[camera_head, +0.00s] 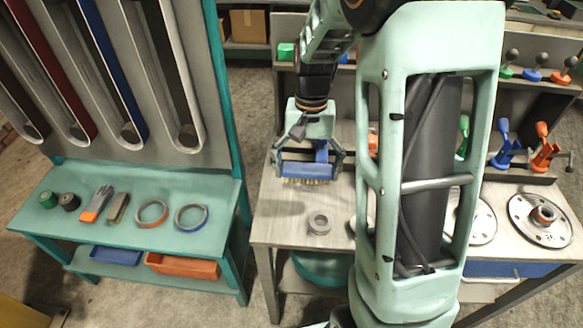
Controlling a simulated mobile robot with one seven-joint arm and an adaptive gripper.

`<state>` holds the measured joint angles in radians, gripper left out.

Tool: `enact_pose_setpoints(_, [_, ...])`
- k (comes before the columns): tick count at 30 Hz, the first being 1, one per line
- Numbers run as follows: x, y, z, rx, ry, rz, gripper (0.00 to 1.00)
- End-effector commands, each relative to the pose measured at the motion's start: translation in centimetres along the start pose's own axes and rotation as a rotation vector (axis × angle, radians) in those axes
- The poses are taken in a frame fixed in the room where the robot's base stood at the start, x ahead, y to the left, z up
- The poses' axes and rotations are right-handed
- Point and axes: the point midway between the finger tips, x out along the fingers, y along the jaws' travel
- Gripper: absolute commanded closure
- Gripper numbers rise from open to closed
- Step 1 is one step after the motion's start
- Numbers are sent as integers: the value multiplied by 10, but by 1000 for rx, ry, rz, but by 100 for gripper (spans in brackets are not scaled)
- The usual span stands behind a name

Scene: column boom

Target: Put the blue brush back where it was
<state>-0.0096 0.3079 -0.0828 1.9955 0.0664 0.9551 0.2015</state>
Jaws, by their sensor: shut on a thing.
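The blue brush (304,172) has a blue back and tan bristles pointing down. My gripper (307,165) is shut on the blue brush and holds it above the left part of the grey workbench (275,226). A shadow lies on the bench top below the brush, and the brush looks apart from the surface. My arm and column hide much of the bench's middle. No marked spot for the brush can be made out.
Flanged discs (540,220) lie at the right. Blue (507,146) and orange clamps (548,149) stand behind them. A teal bench (130,238) at left holds rings, rolls and tools. A floor gap separates the benches.

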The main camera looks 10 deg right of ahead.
Motion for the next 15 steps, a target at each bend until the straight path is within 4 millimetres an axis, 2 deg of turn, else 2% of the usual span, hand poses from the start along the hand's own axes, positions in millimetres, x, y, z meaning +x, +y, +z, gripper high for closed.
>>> enact_pose_setpoints(1, [10, -4, -5, -1, -7, 2, 40])
enact_pose_setpoints(6, [32, -18, -23, 0, -5, 1, 40])
enact_pose_setpoints(15, [46, -27, -35, 0, -3, 1, 40])
